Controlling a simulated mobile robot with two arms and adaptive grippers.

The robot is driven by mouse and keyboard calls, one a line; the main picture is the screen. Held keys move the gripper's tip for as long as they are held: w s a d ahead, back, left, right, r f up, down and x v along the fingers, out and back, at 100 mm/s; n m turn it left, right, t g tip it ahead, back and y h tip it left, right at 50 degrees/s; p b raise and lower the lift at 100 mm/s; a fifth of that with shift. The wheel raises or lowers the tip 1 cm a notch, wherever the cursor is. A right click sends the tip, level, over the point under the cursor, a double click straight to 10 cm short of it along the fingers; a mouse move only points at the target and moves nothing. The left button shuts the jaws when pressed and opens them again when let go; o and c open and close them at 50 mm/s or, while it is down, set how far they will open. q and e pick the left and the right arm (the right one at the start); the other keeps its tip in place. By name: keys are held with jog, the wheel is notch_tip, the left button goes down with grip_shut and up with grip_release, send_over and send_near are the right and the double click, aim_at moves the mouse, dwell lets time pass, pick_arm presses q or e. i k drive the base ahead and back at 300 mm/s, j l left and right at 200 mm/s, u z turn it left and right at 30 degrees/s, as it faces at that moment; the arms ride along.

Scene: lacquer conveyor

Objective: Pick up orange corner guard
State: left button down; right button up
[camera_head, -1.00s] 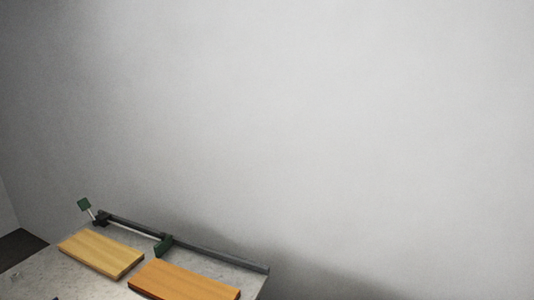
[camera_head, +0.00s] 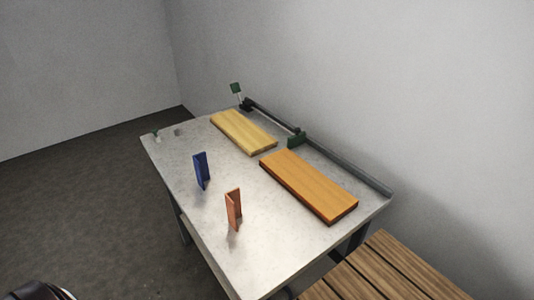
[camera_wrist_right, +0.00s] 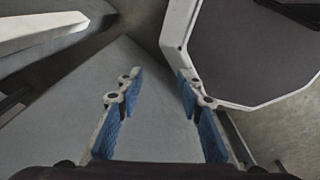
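The orange corner guard (camera_head: 233,209) stands upright on the grey table (camera_head: 186,176), near its front edge, in the head view. It is a folded, V-shaped piece. A blue corner guard (camera_head: 201,170) stands behind it and to its left. My right gripper (camera_wrist_right: 158,95) shows in the right wrist view with its two blue-padded fingers apart and nothing between them. No corner guard shows in that view. Neither gripper shows in the head view.
A yellow board (camera_head: 243,131) and an orange wooden board (camera_head: 308,185) lie along the table's far side. A dark rail (camera_head: 335,161) with a green block (camera_head: 296,139) runs behind them. A slatted wooden surface (camera_head: 385,275) is at lower right. Bare tabletop surrounds the guards.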

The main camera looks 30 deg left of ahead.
aim_at(233, 198)
jog(key=k+l+u, duration=0.1)
jog(key=u, duration=0.3)
jog(key=k+l+u, duration=0.1)
jog(key=u, duration=0.25)
jog(key=k+u, duration=0.2)
jog(key=u, duration=0.2)
